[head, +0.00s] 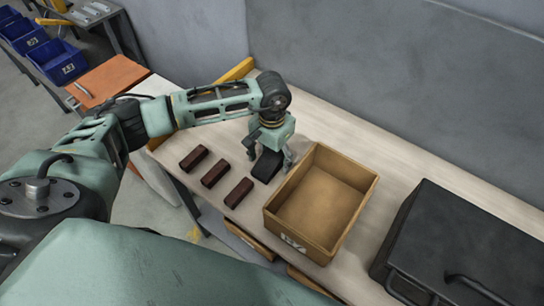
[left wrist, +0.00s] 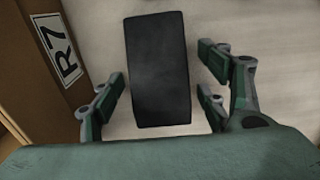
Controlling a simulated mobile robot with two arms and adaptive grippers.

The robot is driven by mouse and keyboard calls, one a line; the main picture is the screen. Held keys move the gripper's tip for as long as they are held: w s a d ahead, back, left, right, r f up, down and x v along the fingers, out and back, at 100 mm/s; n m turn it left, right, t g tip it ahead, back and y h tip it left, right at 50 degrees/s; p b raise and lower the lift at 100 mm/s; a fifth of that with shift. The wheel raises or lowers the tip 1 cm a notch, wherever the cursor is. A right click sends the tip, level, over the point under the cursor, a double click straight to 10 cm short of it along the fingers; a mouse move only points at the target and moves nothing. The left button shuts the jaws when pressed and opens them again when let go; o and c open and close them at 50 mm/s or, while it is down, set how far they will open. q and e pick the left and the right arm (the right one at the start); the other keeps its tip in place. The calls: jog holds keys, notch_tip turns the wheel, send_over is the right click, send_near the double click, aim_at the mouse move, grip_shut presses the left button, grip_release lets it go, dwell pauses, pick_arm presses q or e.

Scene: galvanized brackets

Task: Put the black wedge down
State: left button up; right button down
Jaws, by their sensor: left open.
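The black wedge (head: 267,166) lies on the light table (head: 412,152) below my left gripper (head: 271,153), just left of the cardboard box. In the left wrist view the wedge (left wrist: 157,70) shows as a dark block on the pale tabletop, between the spread fingers of my left gripper (left wrist: 160,97). There are gaps between the fingers and the wedge's sides, so the gripper is open around it. The wedge's far side is partly hidden by the gripper in the head view. My right gripper is not in view.
An empty open cardboard box (head: 363,186) stands right beside the gripper; its label side (left wrist: 68,62) is close in the wrist view. Several dark brown blocks (head: 215,173) lie in a row to the left. A black case (head: 455,245) sits at the right.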

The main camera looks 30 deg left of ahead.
pick_arm(q)
jog(key=shift+f, duration=0.25)
jog(key=shift+c, duration=0.6)
jog(key=shift+r, duration=0.1)
grip_shut()
